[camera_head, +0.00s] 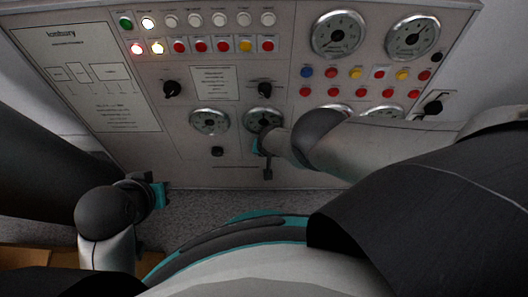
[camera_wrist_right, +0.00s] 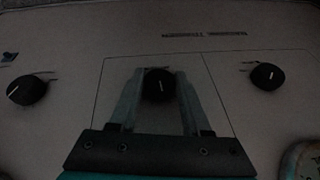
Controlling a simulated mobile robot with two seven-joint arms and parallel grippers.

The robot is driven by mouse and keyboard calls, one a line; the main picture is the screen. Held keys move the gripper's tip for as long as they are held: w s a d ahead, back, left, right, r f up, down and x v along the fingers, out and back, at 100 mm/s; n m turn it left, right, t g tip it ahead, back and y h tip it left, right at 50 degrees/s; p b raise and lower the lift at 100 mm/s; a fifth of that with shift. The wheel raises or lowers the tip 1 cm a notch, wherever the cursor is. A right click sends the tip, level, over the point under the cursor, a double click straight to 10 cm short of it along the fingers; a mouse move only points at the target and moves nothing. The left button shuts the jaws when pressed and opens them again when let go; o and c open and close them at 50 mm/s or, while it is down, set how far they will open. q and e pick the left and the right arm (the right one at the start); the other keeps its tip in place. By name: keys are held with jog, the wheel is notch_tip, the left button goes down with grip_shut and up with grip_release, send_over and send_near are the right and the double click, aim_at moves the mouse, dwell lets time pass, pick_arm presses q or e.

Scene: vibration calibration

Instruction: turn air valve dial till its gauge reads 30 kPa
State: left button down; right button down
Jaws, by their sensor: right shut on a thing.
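The control panel (camera_head: 175,100) fills the upper part of the head view. My right gripper (camera_wrist_right: 160,78) is shut on a black dial (camera_wrist_right: 158,87), one finger on each side; a white mark on the dial points nearly straight up in the right wrist view. In the head view my right gripper (camera_head: 262,150) reaches the lower middle of the panel and hides that dial. A round gauge (camera_head: 263,117) sits just above it, partly covered; its reading is too small to tell. My left gripper (camera_head: 155,192) is below the panel, away from it; its jaws are unclear.
Another gauge (camera_head: 209,121) and a black knob (camera_head: 217,151) are to the left. Two larger gauges (camera_head: 338,34) (camera_head: 413,38) are at upper right. The wrist view shows neighbouring knobs at left (camera_wrist_right: 27,90) and right (camera_wrist_right: 267,76), clear of my fingers. Coloured buttons (camera_head: 202,46) line the top.

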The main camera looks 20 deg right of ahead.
jog(key=shift+s, duration=0.1)
dwell(0.4)
jog(key=shift+c, duration=1.8)
grip_release()
jog(key=shift+r, duration=0.15)
